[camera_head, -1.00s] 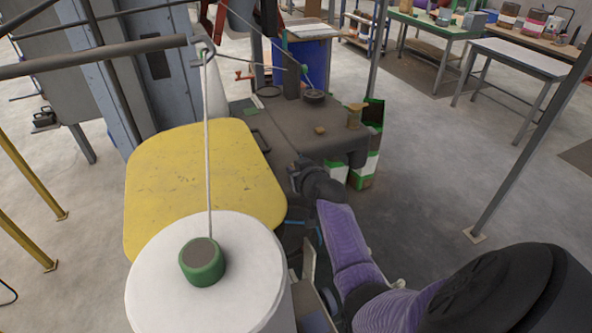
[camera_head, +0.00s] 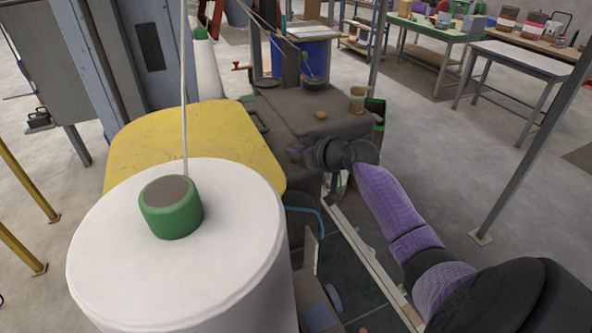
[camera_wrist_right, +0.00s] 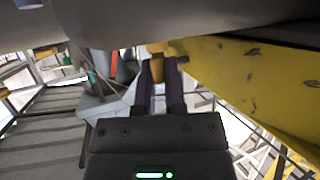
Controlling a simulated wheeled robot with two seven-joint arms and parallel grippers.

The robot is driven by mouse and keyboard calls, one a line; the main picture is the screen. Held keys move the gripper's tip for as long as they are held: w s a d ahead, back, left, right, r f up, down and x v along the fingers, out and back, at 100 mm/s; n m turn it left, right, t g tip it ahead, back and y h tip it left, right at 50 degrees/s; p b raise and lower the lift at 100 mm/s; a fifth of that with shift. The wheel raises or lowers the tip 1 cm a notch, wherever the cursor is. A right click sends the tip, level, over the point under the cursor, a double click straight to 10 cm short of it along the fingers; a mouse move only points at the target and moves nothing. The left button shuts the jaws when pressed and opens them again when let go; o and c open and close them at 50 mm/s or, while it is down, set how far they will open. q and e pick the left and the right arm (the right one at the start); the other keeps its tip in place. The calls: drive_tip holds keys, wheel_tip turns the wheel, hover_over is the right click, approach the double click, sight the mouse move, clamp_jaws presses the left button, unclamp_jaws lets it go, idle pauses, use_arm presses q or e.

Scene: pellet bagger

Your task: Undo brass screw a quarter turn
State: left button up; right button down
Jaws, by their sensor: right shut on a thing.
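My right arm reaches forward from the lower right in the head view. Its dark gripper (camera_head: 300,154) is at the near side of the dark machine table, beside the yellow panel. In the right wrist view the two dark fingers (camera_wrist_right: 160,78) are close together with a small brass-coloured piece, which looks like the brass screw (camera_wrist_right: 157,66), between their tips. The gripper is shut on it. In the head view the screw is hidden by the gripper, and its turn angle cannot be read. My left gripper is not in view.
A large white roll (camera_head: 110,245) with a green-rimmed core (camera_head: 172,208) fills the lower left. The yellow panel (camera_head: 190,135) stands behind it. The machine table (camera_head: 285,112) holds a brass-coloured jar (camera_head: 357,98). Open floor (camera_head: 440,140) lies to the right.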

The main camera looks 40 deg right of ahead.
drive_tip(key=n+y+b, duration=0.1)
drive_tip(key=b, duration=0.1)
drive_tip(key=n+y+b, duration=0.1)
drive_tip(key=y+b, duration=0.1)
drive_tip(key=b, duration=0.1)
drive_tip(key=n+g+y+b, duration=0.1)
drive_tip(key=n+y+b, duration=0.1)
drive_tip(key=b, duration=0.1)
drive_tip(key=shift+w+d+f, duration=0.1)
drive_tip(key=shift+d+f, duration=0.15)
drive_tip(key=shift+f, duration=0.05)
drive_tip(key=shift+r+n+g+y+b, duration=0.2)
drive_tip(key=shift+n+g+y+b, duration=0.4)
drive_tip(key=shift+n+y+b, duration=0.4)
drive_tip(key=shift+n+g+y+b, duration=0.4)
drive_tip(key=shift+n+g+y, duration=0.2)
drive_tip(key=shift+n+y, duration=0.15)
drive_tip(key=shift+r, duration=0.1)
drive_tip(key=c, duration=0.7)
unclamp_jaws()
drive_tip(key=shift+w, duration=0.1)
drive_tip(key=shift+d, duration=0.1)
